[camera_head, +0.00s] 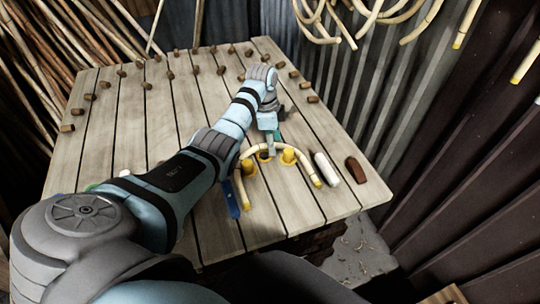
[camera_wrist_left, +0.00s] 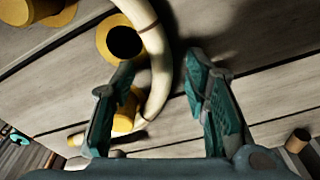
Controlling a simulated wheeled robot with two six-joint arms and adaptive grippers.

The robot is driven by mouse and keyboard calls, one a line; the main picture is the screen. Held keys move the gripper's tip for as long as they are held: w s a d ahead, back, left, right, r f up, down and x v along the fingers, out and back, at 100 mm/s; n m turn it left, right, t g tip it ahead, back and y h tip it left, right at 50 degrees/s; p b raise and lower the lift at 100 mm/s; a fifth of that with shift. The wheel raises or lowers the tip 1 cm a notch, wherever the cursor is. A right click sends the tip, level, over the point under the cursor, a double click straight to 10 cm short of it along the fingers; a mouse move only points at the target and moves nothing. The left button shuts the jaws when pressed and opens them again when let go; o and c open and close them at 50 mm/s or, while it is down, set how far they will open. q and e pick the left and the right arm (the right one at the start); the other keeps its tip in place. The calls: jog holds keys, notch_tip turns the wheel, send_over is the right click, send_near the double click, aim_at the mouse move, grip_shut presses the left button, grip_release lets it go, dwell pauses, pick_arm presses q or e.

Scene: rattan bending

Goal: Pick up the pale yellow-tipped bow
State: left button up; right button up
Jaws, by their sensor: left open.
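The pale bow (camera_head: 303,162) is a curved rattan piece on the slatted table, with a yellow tip at its right end. It arcs around yellow pegs (camera_head: 288,157). In the left wrist view the bow (camera_wrist_left: 159,70) curves past the yellow pegs (camera_wrist_left: 104,38). My left gripper (camera_head: 270,142) is over the top of the arc in the head view. Its teal fingers (camera_wrist_left: 160,64) are apart in the left wrist view, with part of the bow between them, nearer the left finger. I cannot tell whether they touch it. My right gripper is not in view.
A white cylinder (camera_head: 326,168) and a brown block (camera_head: 356,170) lie right of the bow. A blue-handled tool (camera_head: 231,199) lies to its left. Brown pegs (camera_head: 146,86) dot the table (camera_head: 215,115). Rattan hoops (camera_head: 368,18) hang at the back right.

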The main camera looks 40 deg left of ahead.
pick_arm(q)
jog(key=shift+c, duration=0.6)
grip_shut()
jog(key=shift+r, duration=0.15)
